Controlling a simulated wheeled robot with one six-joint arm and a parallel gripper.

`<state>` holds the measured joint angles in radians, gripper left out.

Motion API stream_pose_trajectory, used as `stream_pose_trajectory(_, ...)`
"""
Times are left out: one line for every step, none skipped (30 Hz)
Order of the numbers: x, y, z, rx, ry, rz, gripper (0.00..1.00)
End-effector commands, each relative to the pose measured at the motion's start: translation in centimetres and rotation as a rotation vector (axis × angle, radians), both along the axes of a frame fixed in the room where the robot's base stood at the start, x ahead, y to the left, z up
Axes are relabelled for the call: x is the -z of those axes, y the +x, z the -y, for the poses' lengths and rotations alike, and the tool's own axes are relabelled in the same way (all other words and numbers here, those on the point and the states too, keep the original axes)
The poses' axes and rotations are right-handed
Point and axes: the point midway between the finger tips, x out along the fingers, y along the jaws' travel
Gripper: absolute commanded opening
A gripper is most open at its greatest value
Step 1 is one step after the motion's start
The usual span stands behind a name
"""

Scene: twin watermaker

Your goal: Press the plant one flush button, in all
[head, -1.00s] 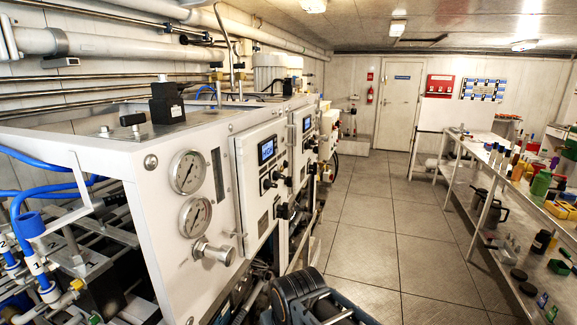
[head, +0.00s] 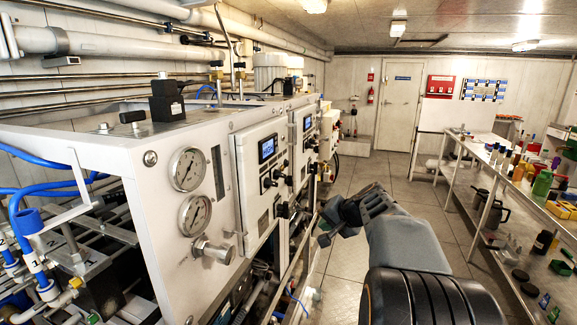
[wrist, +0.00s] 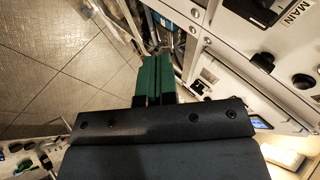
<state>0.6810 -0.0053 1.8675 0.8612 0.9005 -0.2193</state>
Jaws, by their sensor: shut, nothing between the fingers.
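The near white watermaker cabinet, probably plant one, has a control door (head: 257,190) with a small blue display (head: 267,148) and dark knobs or buttons (head: 268,183) below it. I cannot tell which one is the flush button. My gripper (head: 323,236) is in the aisle to the right of this door, apart from it, pointing left towards the cabinets. In the wrist view its green fingers (wrist: 154,72) are together and empty. At the right of that view a white panel shows a display (wrist: 259,123), a black knob (wrist: 301,82) and a "MAIN" label (wrist: 293,16).
Pressure gauges (head: 187,169) and a round metal knob (head: 213,249) sit on the cabinet's near face. A second display door (head: 306,145) is farther along. A shelf table (head: 488,160) with bottles and tools lines the right. The tiled aisle floor (head: 345,290) is open.

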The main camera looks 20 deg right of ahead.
Motion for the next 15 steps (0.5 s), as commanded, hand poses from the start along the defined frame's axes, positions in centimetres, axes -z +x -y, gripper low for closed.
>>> stream_pose_trajectory(-1.3,0.9,1.6,0.03,0.02,0.06,0.0)
stream_pose_trajectory(-2.2,1.5,2.3,0.043,0.032,0.099,0.0)
stream_pose_trajectory(-3.4,2.1,3.2,0.058,0.044,0.149,0.0)
stream_pose_trajectory(-4.3,2.6,3.7,0.066,0.051,0.187,0.0)
stream_pose_trajectory(-5.2,3.0,4.2,0.074,0.059,0.224,0.0)
stream_pose_trajectory(-6.5,3.5,4.6,0.076,0.064,0.27,0.0)
stream_pose_trajectory(-7.3,3.9,4.8,0.081,0.07,0.301,0.0)
stream_pose_trajectory(-8.2,4.2,4.9,0.079,0.071,0.332,0.0)
stream_pose_trajectory(-9.2,4.6,5.0,0.079,0.075,0.368,0.0)
stream_pose_trajectory(-9.9,4.8,5.0,0.076,0.074,0.392,0.0)
stream_pose_trajectory(-10.6,4.9,5.0,0.075,0.075,0.414,0.0)
stream_pose_trajectory(-11.4,5.1,5.0,0.074,0.075,0.44,0.0)
stream_pose_trajectory(-11.9,5.1,5.0,0.072,0.074,0.457,0.0)
stream_pose_trajectory(-12.3,5.2,5.0,0.071,0.074,0.473,0.0)
stream_pose_trajectory(-12.8,5.3,4.9,0.07,0.074,0.491,0.0)
